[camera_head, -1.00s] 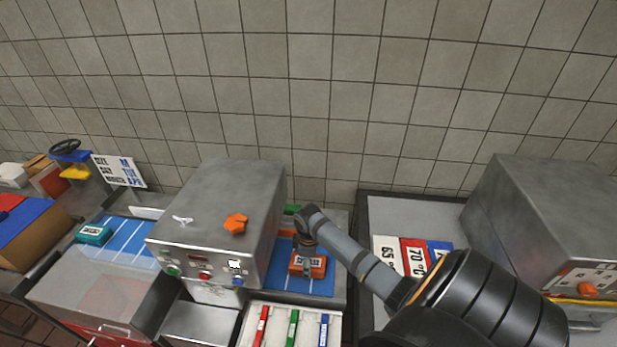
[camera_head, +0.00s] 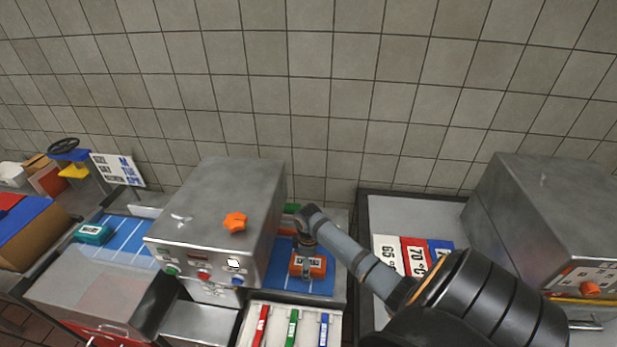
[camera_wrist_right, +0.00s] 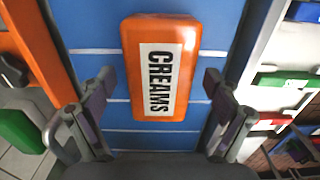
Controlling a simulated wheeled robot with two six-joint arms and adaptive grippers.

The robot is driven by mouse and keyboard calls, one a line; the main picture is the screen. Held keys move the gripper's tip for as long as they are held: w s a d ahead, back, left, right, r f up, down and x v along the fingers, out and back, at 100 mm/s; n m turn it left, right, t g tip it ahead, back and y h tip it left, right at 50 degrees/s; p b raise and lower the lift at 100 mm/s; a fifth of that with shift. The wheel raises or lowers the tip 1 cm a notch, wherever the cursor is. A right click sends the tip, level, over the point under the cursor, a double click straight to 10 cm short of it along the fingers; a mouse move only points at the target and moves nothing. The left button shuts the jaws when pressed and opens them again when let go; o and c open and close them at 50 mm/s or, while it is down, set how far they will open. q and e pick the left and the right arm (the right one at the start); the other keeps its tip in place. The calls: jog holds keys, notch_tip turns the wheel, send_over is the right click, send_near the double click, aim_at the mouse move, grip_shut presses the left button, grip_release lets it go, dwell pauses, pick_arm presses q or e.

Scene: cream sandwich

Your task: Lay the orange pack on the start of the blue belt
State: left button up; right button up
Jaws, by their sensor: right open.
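The orange pack (camera_head: 316,268) lies on the blue belt (camera_head: 284,278), to the right of the grey machine. In the right wrist view the orange pack (camera_wrist_right: 162,66) shows a white label reading "CREAMS" and lies flat on the blue belt (camera_wrist_right: 214,22) with its white cross lines. My right gripper (camera_head: 304,262) is over the near end of the pack in the head view. In the right wrist view the right gripper (camera_wrist_right: 158,92) is open, one finger on each side of the pack, with gaps showing. My left gripper is not in view.
A grey machine (camera_head: 215,205) with an orange knob stands over the belt's middle. A teal pack (camera_head: 93,234) sits on the left belt section. A tray (camera_head: 340,312) with red, green and blue items is in front. Temperature cards (camera_head: 414,256) and another steel machine (camera_head: 550,220) are right.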

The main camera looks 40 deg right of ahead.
notch_tip(320, 180, up, 12)
dwell(0.5)
dwell(0.7)
